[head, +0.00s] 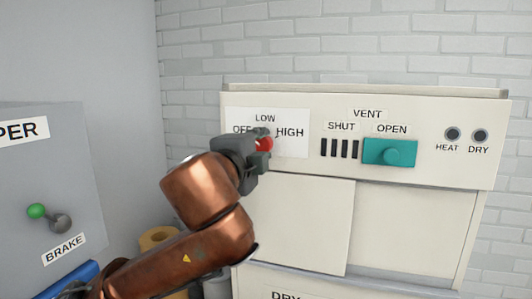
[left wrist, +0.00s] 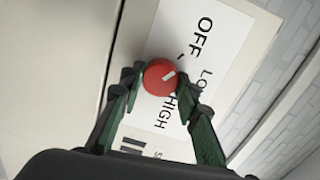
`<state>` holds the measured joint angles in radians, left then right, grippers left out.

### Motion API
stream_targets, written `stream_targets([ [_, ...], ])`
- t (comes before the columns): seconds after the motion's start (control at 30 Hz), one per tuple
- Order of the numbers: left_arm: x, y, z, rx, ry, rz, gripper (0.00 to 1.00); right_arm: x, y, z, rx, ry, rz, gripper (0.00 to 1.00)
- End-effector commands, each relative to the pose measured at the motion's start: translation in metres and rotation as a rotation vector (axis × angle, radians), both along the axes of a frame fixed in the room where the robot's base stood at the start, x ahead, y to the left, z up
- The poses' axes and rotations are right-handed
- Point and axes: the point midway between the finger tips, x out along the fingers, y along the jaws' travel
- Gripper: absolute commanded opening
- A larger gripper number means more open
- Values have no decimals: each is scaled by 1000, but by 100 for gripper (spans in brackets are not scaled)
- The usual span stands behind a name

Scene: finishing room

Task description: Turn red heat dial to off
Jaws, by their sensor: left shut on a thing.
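The red heat dial (head: 264,144) is on a white label plate (head: 293,147) marked OFF, LOW and HIGH, on the cream machine's panel. My left gripper (head: 262,152) is at the dial and partly covers it and the OFF label. In the left wrist view the dial (left wrist: 157,82) sits between the two fingertips of my left gripper (left wrist: 160,84), which is shut on it. The dial's white pointer mark slants up and right in that view, toward the side between OFF and LOW; the exact setting is hard to tell. My right gripper is not in view.
A teal vent slider (head: 391,152) stands at OPEN, right of the dial. HEAT and DRY lamps (head: 466,135) are dark at the far right. A grey cabinet (head: 50,180) with a green-knobbed BRAKE lever (head: 48,216) is at left.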

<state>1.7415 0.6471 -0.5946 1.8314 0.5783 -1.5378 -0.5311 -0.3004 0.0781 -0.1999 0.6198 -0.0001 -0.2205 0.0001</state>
Motion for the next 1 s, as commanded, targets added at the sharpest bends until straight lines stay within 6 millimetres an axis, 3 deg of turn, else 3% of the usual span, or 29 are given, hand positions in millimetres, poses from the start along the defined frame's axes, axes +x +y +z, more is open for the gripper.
stream_targets([
  [0.77, 1, -1, -5, -89, 40, 2, 6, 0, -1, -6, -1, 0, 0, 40],
  [0.8, 1, -1, -5, -89, 40, 2, 32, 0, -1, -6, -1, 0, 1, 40],
  [1.0, 1, -1, -3, -90, 38, 0, 46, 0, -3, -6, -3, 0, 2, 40],
])
